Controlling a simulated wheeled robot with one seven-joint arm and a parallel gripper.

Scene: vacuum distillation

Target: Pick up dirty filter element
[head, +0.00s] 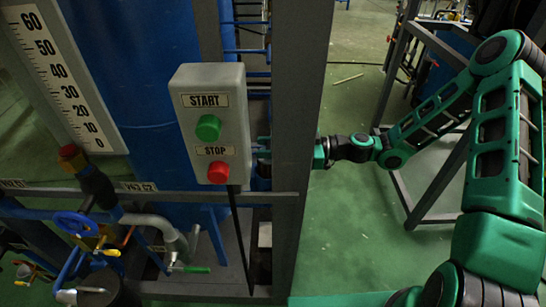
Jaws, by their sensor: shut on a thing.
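My gripper (264,146) reaches in from the right behind the grey upright post. Only a small teal part of it shows in the gap between the post and the START/STOP box. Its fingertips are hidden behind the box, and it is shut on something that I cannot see. No dirty filter element can be made out in the head view.
A grey control box (212,125) with a green START and a red STOP button stands in front of a blue tank (140,60). The grey post (303,130) stands close to my wrist. Valves and pipes (160,228) fill the lower left. Green floor (350,235) is open right of the post.

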